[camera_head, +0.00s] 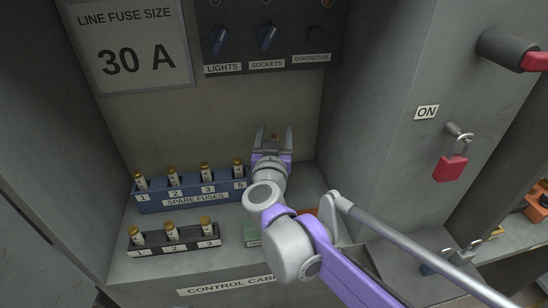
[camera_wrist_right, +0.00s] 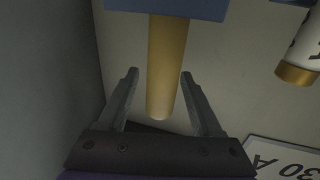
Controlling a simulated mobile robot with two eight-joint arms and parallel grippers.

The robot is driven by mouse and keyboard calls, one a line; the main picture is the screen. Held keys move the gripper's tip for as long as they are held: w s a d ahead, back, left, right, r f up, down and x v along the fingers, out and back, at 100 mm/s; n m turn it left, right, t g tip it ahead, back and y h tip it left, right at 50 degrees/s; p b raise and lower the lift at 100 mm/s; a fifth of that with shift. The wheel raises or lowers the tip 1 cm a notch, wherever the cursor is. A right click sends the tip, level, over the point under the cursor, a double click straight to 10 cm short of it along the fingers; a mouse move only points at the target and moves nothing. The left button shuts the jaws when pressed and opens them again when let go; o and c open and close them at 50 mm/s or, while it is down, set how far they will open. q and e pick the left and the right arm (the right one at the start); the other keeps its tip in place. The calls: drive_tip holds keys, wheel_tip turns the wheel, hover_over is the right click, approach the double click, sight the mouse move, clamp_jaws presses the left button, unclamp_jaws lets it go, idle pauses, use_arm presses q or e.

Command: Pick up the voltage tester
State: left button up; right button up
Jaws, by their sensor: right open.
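A yellow cylinder (camera_wrist_right: 167,65), which looks like the voltage tester, runs from a blue block (camera_wrist_right: 165,8) in the right wrist view. My right gripper (camera_wrist_right: 158,92) is open, with one finger on each side of the cylinder. A gap shows on both sides, so it is not gripped. In the head view my right gripper (camera_head: 274,138) is beyond the right end of the blue spare-fuse rack (camera_head: 195,199). There its wrist hides the cylinder's body. My left gripper is not in view.
Several fuses stand in the spare-fuse rack, left of my gripper. A black three-fuse rack (camera_head: 174,243) is in front. A switch panel (camera_head: 268,55) and the 30 A sign (camera_head: 134,47) are above. A red padlock (camera_head: 450,168) hangs on the right wall.

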drive_tip(key=shift+s, duration=0.1)
clamp_jaws()
drive_tip(key=shift+r, duration=0.1)
idle(0.3)
wheel_tip(320, 180, up, 10)
drive_tip(key=shift+p, duration=0.4)
